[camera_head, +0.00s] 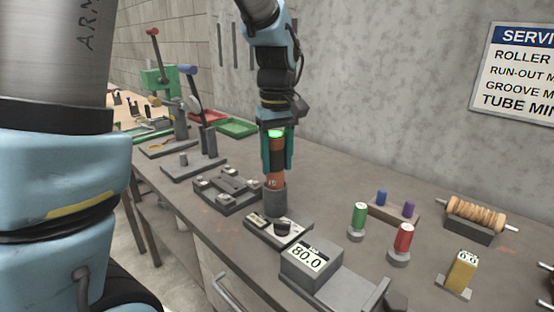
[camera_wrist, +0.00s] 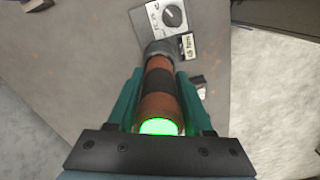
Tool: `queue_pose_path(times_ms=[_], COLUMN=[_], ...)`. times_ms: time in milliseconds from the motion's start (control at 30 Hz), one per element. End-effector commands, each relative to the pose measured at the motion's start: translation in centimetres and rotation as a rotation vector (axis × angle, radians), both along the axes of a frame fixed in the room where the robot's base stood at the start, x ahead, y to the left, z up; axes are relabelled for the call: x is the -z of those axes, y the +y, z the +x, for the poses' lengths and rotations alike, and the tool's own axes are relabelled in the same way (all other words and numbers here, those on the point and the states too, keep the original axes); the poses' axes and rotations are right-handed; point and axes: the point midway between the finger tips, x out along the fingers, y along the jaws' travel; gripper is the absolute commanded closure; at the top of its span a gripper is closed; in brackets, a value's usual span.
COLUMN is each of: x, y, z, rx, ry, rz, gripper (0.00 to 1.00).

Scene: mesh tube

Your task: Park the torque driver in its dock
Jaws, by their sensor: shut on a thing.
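The torque driver (camera_head: 278,158) is an orange-brown cylinder with a black band and a lit green top. My gripper (camera_head: 277,166) is shut on it with teal fingers and holds it upright. In the wrist view the driver (camera_wrist: 158,100) lies between the two fingers (camera_wrist: 160,88). A grey cup-like cylinder (camera_head: 275,201), seemingly the dock, is directly below the driver on the bench. It also shows in the wrist view (camera_wrist: 158,49). The driver's lower end meets the cup's top in the picture; I cannot tell how deep it sits.
A plate with a dark knob (camera_head: 282,227) stands just in front of the cup. A grey box reading 80.0 (camera_head: 312,262) is nearer. A dark fixture (camera_head: 228,188) lies left. Green (camera_head: 359,220) and red (camera_head: 402,243) cylinders stand right. The wall is behind.

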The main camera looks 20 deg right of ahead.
Motion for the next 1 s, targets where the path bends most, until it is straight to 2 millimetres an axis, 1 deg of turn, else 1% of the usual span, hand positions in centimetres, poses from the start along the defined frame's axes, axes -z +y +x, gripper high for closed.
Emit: queue_pose_path(times_ms=[867, 900, 1000], x=[0.91, 0.89, 0.88], y=[-0.02, -0.02, -0.01], z=[0.02, 0.02, 0.01], rx=[0.0, 0.0, 0.0], ry=[-0.001, -0.001, -0.001], rz=[-0.001, -0.001, -0.001], gripper=[1.0, 0.47, 0.35])
